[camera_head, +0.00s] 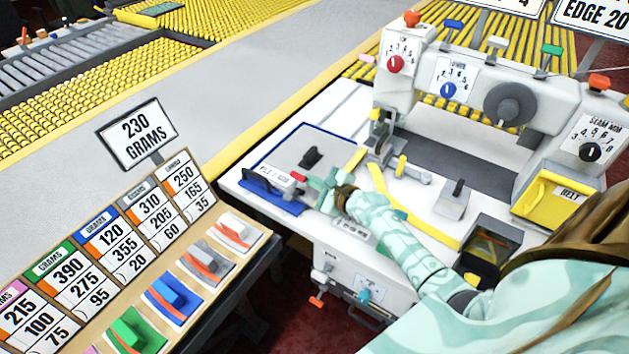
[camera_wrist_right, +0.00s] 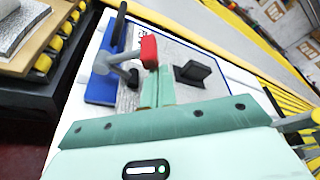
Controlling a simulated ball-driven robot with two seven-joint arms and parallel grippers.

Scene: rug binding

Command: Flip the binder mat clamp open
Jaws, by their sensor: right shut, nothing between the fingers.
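The mat clamp (camera_head: 262,184) sits at the left edge of the binder's blue-edged pad (camera_head: 290,208). It has a dark bar and a lever with a red tip (camera_head: 298,176). In the right wrist view, the grey lever (camera_wrist_right: 122,58) ends in its red tip (camera_wrist_right: 149,50), over a grey mat (camera_wrist_right: 205,52). My right gripper (camera_head: 322,185) is shut and empty, just right of the red tip. In the right wrist view its fingertips (camera_wrist_right: 157,88) are close below the tip; I cannot tell whether they touch. My left gripper is not in view.
A black block (camera_head: 311,157) stands on the mat behind the gripper. The white binder machine (camera_head: 470,85) with knobs rises behind and right. A yellow strip (camera_head: 420,215) lies on its bed. A board of coloured sample blocks (camera_head: 170,298) is at front left.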

